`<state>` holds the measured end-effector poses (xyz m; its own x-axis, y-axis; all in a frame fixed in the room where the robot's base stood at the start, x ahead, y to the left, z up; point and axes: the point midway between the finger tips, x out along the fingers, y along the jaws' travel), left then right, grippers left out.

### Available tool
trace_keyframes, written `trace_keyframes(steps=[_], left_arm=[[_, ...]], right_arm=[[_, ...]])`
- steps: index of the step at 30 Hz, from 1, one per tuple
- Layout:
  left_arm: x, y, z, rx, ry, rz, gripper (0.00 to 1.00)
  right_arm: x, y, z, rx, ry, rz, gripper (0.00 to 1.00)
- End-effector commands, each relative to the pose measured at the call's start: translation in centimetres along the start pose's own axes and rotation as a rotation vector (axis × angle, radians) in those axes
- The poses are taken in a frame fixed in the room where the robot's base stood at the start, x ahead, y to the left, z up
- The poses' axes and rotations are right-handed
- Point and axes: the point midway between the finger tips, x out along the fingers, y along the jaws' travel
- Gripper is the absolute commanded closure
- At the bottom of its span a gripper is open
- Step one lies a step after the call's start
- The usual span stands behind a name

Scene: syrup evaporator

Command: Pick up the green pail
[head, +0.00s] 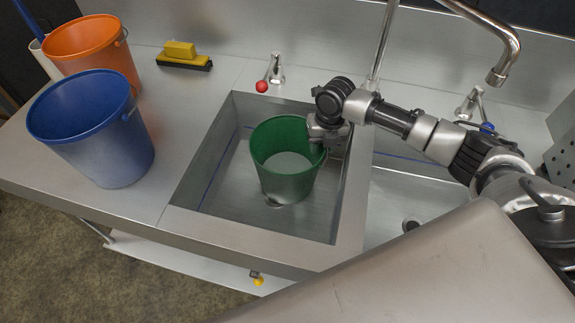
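The green pail (286,175) is upright in the left sink basin (218,180), with its light inner bottom showing. My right gripper (326,134) is at the right side of the pail's rim, reaching in from the right over the sink divider. It touches or overlaps the rim in this view. Its fingertips are partly hidden against the pail, so I cannot tell whether they are closed on it. I cannot tell whether the pail's base rests on the basin floor. My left gripper is not in view.
A blue pail (105,140) and an orange pail (92,50) stand on the left counter. A yellow-and-black brush (183,55) lies behind. A red-knobbed tap (270,75) and a tall faucet (490,35) rise at the back. A perforated metal box (563,145) is at right.

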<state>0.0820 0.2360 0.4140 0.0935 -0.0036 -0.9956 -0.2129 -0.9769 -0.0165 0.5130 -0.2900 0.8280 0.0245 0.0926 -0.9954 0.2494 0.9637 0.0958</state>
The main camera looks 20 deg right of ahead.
Motion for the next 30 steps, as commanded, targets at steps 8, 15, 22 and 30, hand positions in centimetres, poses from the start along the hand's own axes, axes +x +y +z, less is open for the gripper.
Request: trace_keyframes(steps=[8, 15, 22, 30], left_arm=[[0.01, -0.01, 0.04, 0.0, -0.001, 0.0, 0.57], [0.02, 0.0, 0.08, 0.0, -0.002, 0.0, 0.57], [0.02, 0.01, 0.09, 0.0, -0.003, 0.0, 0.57], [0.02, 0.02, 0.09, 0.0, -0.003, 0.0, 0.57]], right_arm=[[-0.05, -0.01, 0.0, 0.0, 0.0, 0.0, 1.0], [-0.07, -0.02, 0.01, 0.0, 0.0, 0.0, 1.0], [-0.08, -0.03, 0.02, 0.0, 0.0, -0.001, 1.0], [-0.09, -0.03, 0.02, 0.0, 0.0, -0.001, 1.0]])
